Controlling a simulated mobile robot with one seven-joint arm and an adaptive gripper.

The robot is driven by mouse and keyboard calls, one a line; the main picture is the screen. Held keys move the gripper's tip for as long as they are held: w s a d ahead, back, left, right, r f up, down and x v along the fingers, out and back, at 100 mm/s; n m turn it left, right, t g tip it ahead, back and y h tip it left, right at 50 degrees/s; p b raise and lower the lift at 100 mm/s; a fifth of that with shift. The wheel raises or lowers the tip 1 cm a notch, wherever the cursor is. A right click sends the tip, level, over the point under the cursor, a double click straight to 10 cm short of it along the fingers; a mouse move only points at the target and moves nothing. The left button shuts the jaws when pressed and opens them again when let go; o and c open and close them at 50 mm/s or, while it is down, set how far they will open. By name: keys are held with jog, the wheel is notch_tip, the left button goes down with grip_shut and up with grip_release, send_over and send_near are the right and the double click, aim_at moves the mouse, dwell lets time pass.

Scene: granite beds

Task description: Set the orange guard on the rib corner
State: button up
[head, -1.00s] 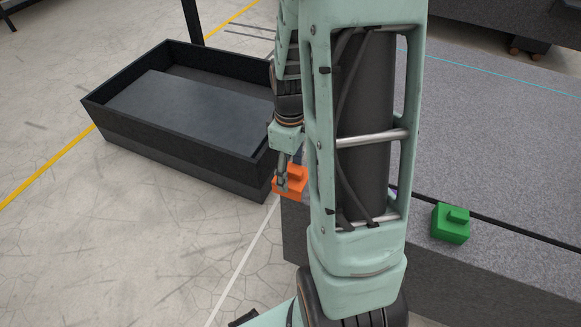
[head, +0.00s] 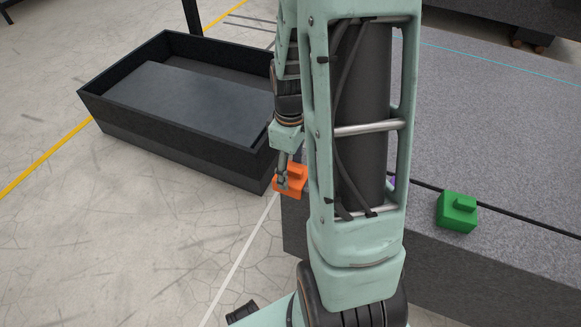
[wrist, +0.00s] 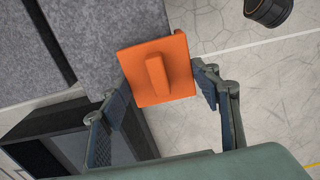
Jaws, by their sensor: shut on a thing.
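The orange guard (head: 297,181), a square block with a raised bar, is held by my gripper (head: 283,183), left of my arm's large link in the head view. In the wrist view the guard (wrist: 180,68) sits between the two fingers of my gripper (wrist: 160,96), which are shut on its sides. The guard overlaps the end corner of the grey granite bed (wrist: 95,30) in that view. In the head view it is by the bed's near left corner. I cannot tell whether it touches the granite. My arm hides part of the bed's edge.
A green block (head: 456,214) of similar shape sits on the granite bed (head: 500,130) beside a black slot. A purple thing (head: 391,182) shows barely behind my arm. A black open tray (head: 112,118) stands left of the guard. Bare floor lies front left.

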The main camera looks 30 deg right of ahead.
aim_at(293, 167)
jog(key=shift+f, duration=0.35)
jog(key=shift+d, duration=0.3)
dwell(0.6)
jog(key=o, duration=1)
notch_tip(293, 167, up, 12)
dwell(0.3)
